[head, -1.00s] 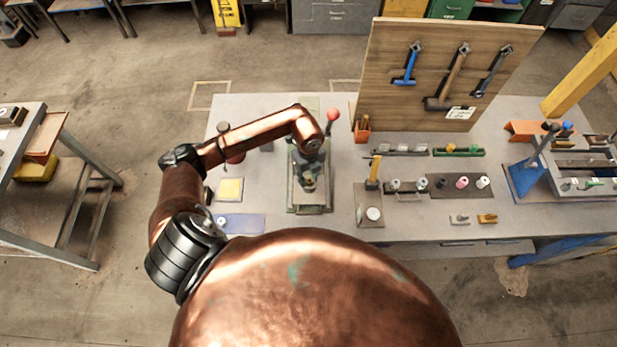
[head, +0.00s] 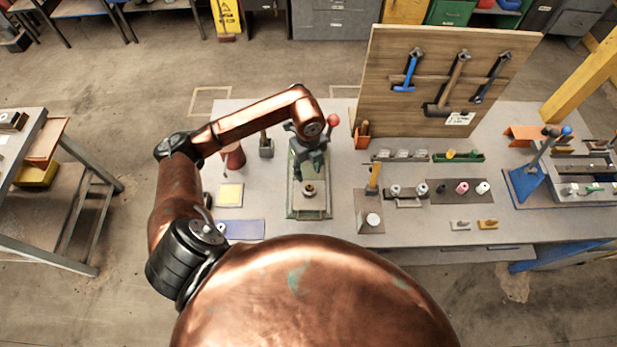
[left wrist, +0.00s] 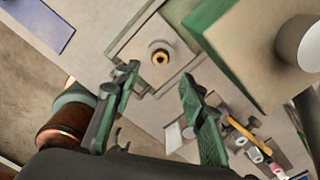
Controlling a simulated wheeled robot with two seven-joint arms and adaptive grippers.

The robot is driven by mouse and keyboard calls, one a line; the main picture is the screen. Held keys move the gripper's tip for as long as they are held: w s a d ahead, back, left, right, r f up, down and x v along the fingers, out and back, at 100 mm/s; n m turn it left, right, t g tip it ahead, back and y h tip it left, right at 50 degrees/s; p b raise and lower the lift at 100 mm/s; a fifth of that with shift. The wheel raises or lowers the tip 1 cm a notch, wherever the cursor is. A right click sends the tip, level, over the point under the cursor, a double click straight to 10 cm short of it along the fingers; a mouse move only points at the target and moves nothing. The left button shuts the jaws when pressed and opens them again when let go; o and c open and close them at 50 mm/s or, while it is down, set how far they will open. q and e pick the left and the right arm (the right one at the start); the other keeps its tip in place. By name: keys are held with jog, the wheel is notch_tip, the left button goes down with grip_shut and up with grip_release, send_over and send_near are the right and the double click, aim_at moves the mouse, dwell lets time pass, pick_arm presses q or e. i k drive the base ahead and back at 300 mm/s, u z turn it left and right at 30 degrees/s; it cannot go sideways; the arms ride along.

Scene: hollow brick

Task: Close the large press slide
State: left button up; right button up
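The large press (head: 293,205) stands on the bench in the head view, with a green-edged base and a red-knobbed lever (head: 333,120) at its back right. A small dark and brass ring (head: 309,190) sits on its pale plate; the ring also shows in the left wrist view (left wrist: 160,57). My left gripper (head: 311,172) is over the back part of the press, behind the ring. In the left wrist view, its green fingers (left wrist: 158,80) are apart with nothing between them. My arm partly hides the press's upper part, and I cannot tell the slide's position. My right gripper is out of view.
A wooden tool board (head: 380,100) rises at the back. A green block with a white cylinder (left wrist: 300,45) is close in the left wrist view.

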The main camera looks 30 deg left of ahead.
aim_at(303, 201)
jog(key=k, duration=2)
